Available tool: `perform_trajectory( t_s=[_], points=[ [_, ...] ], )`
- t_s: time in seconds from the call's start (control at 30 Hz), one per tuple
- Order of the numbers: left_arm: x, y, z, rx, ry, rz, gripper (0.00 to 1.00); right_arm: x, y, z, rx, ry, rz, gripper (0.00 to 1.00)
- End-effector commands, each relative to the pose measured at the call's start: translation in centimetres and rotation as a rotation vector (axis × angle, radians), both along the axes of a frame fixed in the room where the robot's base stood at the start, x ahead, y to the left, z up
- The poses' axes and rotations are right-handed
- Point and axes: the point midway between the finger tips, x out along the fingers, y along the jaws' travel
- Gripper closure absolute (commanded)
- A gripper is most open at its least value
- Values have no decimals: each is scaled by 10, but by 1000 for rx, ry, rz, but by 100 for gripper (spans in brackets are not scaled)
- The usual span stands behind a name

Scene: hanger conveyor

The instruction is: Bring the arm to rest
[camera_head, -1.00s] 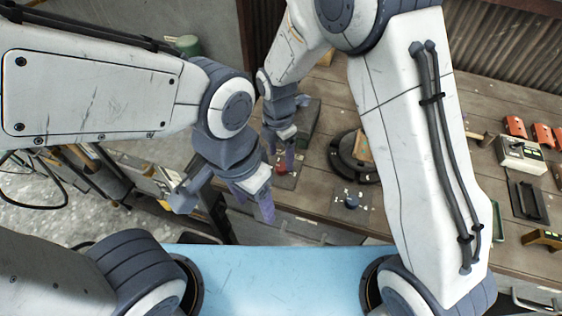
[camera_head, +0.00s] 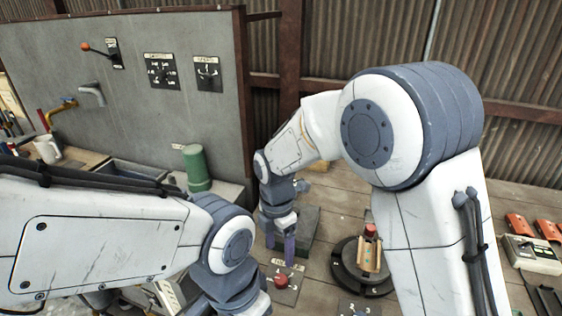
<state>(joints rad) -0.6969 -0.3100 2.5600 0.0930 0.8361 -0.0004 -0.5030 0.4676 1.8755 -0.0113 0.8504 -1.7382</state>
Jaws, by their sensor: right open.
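My right gripper (camera_head: 281,247) points down above the wooden bench, with its purple fingers apart and nothing seen between them. It hangs just behind a red push button (camera_head: 281,281) on a dark plate; I cannot tell whether it touches anything. My right arm reaches across from the right of the picture. My left arm comes in from the left, and its wrist is at the bottom edge. The left gripper's fingers are outside the picture.
A round black turntable (camera_head: 345,275) with a wooden block stands right of the right gripper. A dark block (camera_head: 303,228) sits beside that gripper. A green cylinder (camera_head: 196,168) stands by a sink (camera_head: 125,176). Red parts (camera_head: 521,227) and a control box (camera_head: 532,252) lie at the right.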

Motion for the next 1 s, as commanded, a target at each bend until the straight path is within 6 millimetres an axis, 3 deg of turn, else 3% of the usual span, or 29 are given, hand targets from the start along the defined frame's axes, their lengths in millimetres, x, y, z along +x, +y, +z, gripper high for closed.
perform_trajectory(
  t_s=[0.17, 0.4, 0.6, 0.7, 0.83, 1.0],
  points=[
    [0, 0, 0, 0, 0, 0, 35, -22, 0, 18, 7, -14, -156, 26],
    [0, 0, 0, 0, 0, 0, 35, -102, -14, 58, 36, -32, -736, 26],
    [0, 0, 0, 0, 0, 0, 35, -168, -35, 72, 58, -15, -1231, 26],
    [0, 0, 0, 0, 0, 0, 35, -191, -45, 72, 61, -2, -1414, 26],
    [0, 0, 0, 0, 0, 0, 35, -208, -52, 70, 61, 10, -1560, 26],
    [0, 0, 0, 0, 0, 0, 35, -213, -55, 70, 61, 14, -1604, 26]
  ],
)
